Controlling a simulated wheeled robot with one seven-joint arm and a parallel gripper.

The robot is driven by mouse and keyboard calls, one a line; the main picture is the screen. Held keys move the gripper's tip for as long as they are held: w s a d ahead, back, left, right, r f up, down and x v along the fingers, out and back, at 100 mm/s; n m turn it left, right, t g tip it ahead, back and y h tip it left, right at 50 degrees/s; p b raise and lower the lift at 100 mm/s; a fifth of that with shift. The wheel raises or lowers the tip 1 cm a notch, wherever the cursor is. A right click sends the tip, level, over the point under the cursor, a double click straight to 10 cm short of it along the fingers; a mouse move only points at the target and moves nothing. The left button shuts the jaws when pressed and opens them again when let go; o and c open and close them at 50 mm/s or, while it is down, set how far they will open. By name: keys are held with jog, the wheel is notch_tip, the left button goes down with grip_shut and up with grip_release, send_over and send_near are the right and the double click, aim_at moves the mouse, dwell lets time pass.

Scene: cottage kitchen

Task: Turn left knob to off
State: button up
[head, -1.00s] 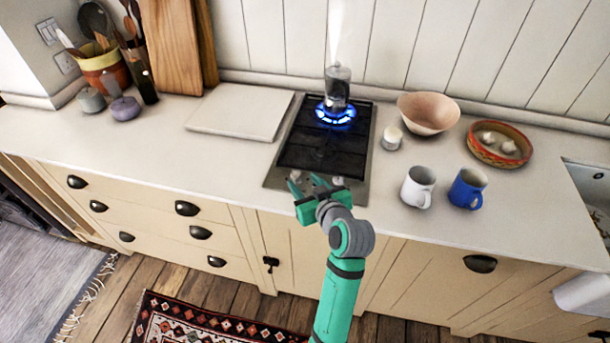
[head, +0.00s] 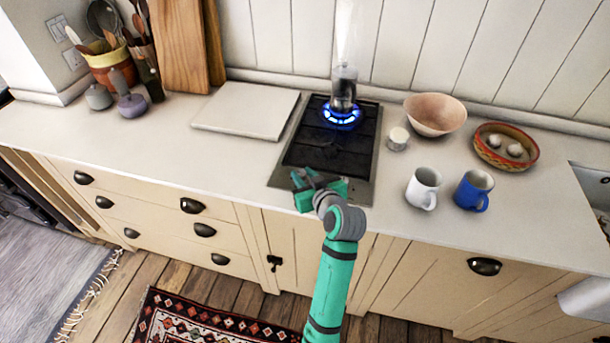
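The gas hob (head: 336,150) is set into the counter, with a blue flame (head: 342,117) burning under a steaming metal pot (head: 343,88) at its back. My gripper (head: 306,176) is at the hob's front left corner, over the place where the left knob was visible. The gripper hides the left knob, so I cannot see which way it points or whether the fingers touch it. The right knob is also hidden behind my gripper and wrist. The fingers are small and overlap the dark hob, so their opening is unclear.
A pale board (head: 246,110) lies left of the hob. A small white jar (head: 397,139), a white mug (head: 423,187), a blue mug (head: 473,190), a pink bowl (head: 435,114) and a patterned dish (head: 506,147) stand to the right. The counter's front left is clear.

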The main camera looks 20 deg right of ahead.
jog(key=shift+m+h, duration=0.3)
jog(key=shift+h, duration=0.1)
jog(key=m+h, duration=0.1)
jog(key=h, duration=0.1)
jog(key=a+m+h, duration=0.1)
jog(key=m+h, duration=0.1)
jog(key=shift+w+m, duration=0.1)
jog(key=shift+m, duration=0.2)
jog(key=m+g+h, duration=0.1)
jog(key=m+h, duration=0.1)
jog(key=m+g+h, duration=0.1)
jog(key=m+h, duration=0.1)
jog(key=m+g+h, duration=0.1)
jog(key=g+h, duration=0.1)
jog(key=shift+w+a+m, duration=0.3)
jog(key=shift+a+m, duration=0.1)
jog(key=m+g+h, duration=0.2)
jog(key=m+g, duration=0.2)
jog(key=shift+w+a+r+m+g+h, duration=0.1)
jog(key=shift+w+m+g+h, duration=0.2)
jog(key=shift+g+h, duration=0.1)
jog(key=shift+w+m+g+h, duration=0.15)
jog(key=shift+m+g+h, duration=0.15)
jog(key=shift+m+g, duration=1.65)
jog(key=shift+g, duration=0.25)
jog(key=shift+f, duration=0.2)
